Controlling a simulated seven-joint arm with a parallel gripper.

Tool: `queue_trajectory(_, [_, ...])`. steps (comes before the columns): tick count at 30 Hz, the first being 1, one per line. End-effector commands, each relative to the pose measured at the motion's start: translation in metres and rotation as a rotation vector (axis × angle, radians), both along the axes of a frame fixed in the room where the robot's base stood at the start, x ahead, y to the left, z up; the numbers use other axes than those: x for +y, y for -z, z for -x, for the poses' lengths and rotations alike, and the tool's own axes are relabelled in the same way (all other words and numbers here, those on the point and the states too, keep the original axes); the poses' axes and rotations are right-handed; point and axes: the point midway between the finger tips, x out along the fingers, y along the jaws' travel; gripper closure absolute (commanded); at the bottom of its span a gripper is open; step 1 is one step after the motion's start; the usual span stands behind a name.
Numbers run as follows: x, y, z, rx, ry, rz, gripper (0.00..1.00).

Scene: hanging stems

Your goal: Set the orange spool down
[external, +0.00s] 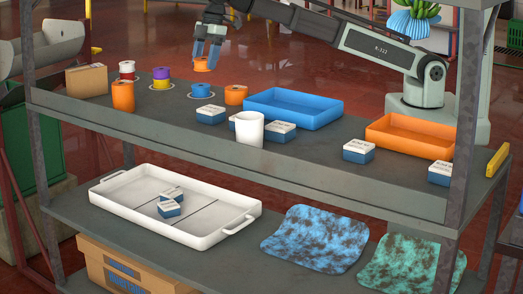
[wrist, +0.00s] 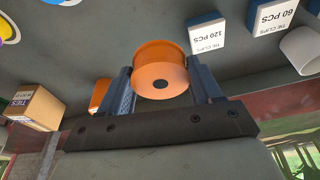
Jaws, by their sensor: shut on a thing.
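My gripper (external: 206,58) is shut on an orange spool (external: 201,66) and holds it above the upper shelf. In the wrist view the spool (wrist: 160,65) sits between the two fingers, its round end with a dark hole facing the camera. In the external view a small blue ring-like base (external: 200,92) lies on the shelf below the held spool, with a gap between them. Another orange spool (external: 236,95) stands to its right, and a taller orange one (external: 123,97) to the left.
A purple-and-yellow spool (external: 161,76) and a red-and-white spool (external: 127,70) stand left, near a cardboard box (external: 87,81). Labelled blue-white boxes (external: 211,114), a white cup (external: 249,129), a blue tray (external: 294,108) and an orange tray (external: 410,137) occupy the right.

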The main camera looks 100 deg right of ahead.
Motion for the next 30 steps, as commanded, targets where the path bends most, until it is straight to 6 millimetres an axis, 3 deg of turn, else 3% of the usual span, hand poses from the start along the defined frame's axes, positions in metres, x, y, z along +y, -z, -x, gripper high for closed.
queue_trajectory(3, [0.046,0.002,0.007,0.002,-0.062,0.001,0.67])
queue_trajectory(14, [0.169,0.007,0.040,0.008,-0.235,0.002,0.67])
queue_trajectory(30, [0.335,0.018,0.128,0.011,-0.487,0.016,0.67])
